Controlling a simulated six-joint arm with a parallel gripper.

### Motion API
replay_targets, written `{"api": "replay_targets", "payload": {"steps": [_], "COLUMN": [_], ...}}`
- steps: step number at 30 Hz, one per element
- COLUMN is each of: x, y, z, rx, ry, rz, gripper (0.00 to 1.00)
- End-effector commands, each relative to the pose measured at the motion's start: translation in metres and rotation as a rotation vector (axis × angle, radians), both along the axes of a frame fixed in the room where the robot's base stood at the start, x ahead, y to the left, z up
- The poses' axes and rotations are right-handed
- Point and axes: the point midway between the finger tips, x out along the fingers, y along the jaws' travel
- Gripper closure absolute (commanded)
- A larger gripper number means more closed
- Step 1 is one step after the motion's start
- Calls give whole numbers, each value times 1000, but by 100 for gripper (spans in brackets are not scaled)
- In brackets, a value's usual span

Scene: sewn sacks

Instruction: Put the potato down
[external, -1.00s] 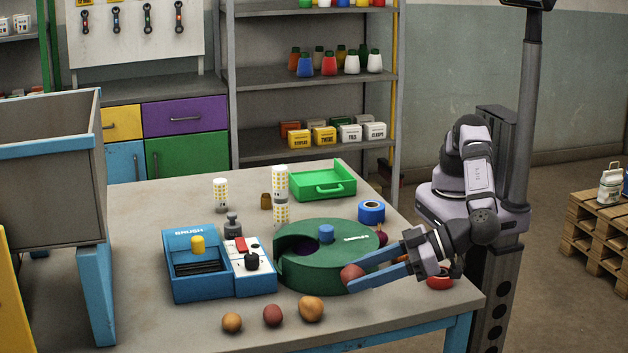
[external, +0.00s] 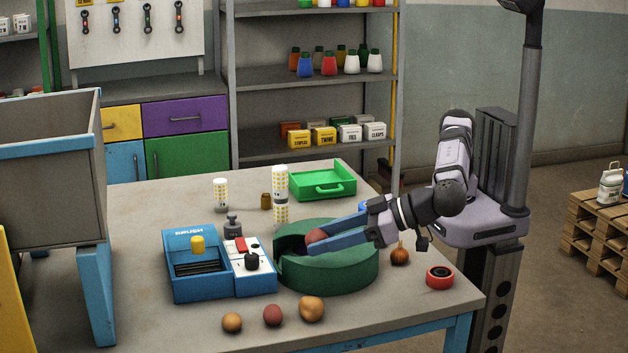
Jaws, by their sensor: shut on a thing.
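My gripper (external: 313,242) reaches in from the right over the round green machine (external: 335,277), its blue fingers shut on a reddish-brown potato (external: 316,235). The potato shows between the fingers beside the machine's dark opening, on its left side. I cannot tell whether it touches the machine. The fingers and wrist hide much of the machine's top. Three more potatoes lie at the table's front: a small tan one (external: 232,322), a reddish one (external: 272,315) and a larger tan one (external: 311,308).
A blue brush machine (external: 190,280) with a white control panel (external: 243,262) stands left of the green machine. An onion (external: 400,256) and a red tape roll (external: 440,277) lie to the right. A green tray (external: 335,190) and yellow-dotted white cylinders (external: 221,194) stand behind.

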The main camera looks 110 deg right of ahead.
Motion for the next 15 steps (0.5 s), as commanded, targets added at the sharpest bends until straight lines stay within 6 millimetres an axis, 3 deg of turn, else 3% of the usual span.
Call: {"api": "replay_targets", "payload": {"steps": [1, 6, 15], "x": [14, 48, 77], "y": [-21, -89, -225], "z": [9, 41, 89], "rx": [5, 6, 3], "ry": [-3, -5, -3], "rz": [-40, -162, -376], "gripper": [76, 76, 76]}}
